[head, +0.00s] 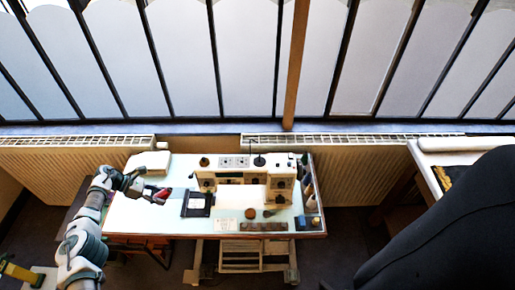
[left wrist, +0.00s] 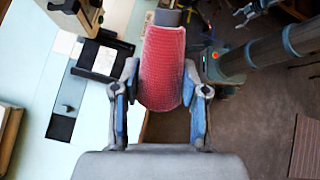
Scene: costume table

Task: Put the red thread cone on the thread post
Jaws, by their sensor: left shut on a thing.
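The red thread cone (head: 158,196) is in my left gripper (head: 144,188), over the left part of the table. In the left wrist view the cone (left wrist: 163,65) lies between the two blue-padded fingers (left wrist: 160,108), its grey narrow end pointing away from the palm. A thin dark post on a round black base (head: 259,161), which looks like the thread post, stands at the top of the sewing machine, right of the gripper and apart from it. My right gripper is not in view.
The cream sewing machine (head: 230,177) stands on the pale table (head: 140,222). A black-framed piece (head: 196,204) lies left of it. Small spools and bottles (head: 308,195) stand at the right edge. Radiators and a window are behind. The table's front left is clear.

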